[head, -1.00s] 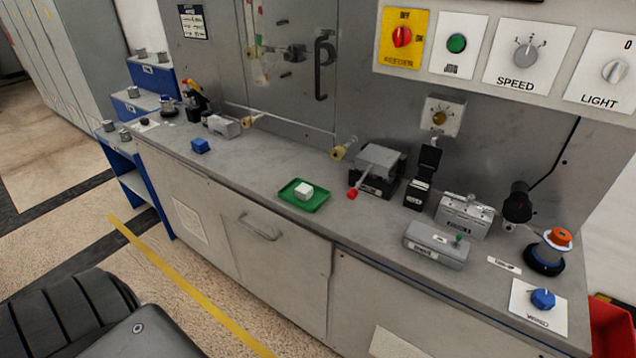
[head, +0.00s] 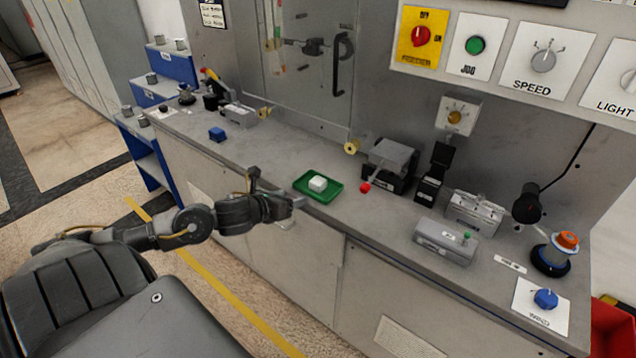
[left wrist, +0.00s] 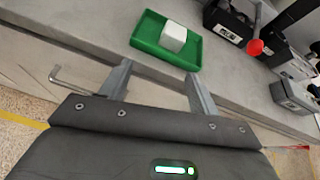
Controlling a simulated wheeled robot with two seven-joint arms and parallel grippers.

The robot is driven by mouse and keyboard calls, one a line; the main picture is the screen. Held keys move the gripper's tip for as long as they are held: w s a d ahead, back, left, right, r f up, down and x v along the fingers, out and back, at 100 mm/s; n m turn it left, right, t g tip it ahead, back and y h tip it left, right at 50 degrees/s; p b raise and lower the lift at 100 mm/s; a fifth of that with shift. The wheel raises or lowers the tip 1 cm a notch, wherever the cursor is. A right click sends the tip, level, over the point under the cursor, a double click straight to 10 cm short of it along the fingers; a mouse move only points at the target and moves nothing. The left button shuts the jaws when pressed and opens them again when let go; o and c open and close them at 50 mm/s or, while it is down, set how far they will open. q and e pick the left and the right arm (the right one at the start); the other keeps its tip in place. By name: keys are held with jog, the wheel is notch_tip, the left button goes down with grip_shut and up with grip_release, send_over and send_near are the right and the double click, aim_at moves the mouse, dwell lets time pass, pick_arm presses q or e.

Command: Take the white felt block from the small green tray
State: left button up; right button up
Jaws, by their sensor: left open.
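The white felt block (head: 318,183) sits in the small green tray (head: 331,196) near the front edge of the grey counter. In the left wrist view the block (left wrist: 173,36) lies in the tray (left wrist: 152,50), ahead of my fingers. My left gripper (head: 278,192) is just left of the tray in the head view, near the counter's front edge. In the left wrist view its two fingers (left wrist: 158,82) are apart with nothing between them, short of the tray. My right gripper is not in view.
A blue block (head: 217,134) sits further left on the counter. Right of the tray are a machine with a red knob (head: 365,187), a black device (head: 430,188) and a grey box (head: 444,241). The counter between blue block and tray is clear.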

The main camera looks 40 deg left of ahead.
aim_at(315, 182)
pick_arm(q)
jog(key=shift+w+d+r+m+t+h+p, duration=0.15)
jog(key=shift+w+m, duration=0.3)
jog(key=shift+w, duration=0.45)
jog(key=shift+w+d+r+m+t+h+p, duration=0.15)
jog(key=shift+w+m, duration=0.25)
jog(key=shift+w, duration=0.55)
jog(key=shift+w+d+r+m+h+p, duration=0.1)
jog(key=shift+w+d+r+m+p, duration=0.25)
jog(key=shift+w, duration=0.55)
jog(key=shift+w+a+f, duration=0.2)
jog(key=shift+w, duration=0.3)
jog(key=p+x, duration=0.1)
jog(key=x, duration=0.2)
jog(key=shift+w+a+f, duration=0.15)
jog(key=shift+w+f, duration=0.05)
jog(key=shift+f, duration=0.05)
jog(key=shift+w+f, duration=0.2)
jog(key=shift+w, duration=0.05)
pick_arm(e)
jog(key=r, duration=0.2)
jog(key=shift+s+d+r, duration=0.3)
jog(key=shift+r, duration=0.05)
pick_arm(q)
jog(key=c, duration=1.1)
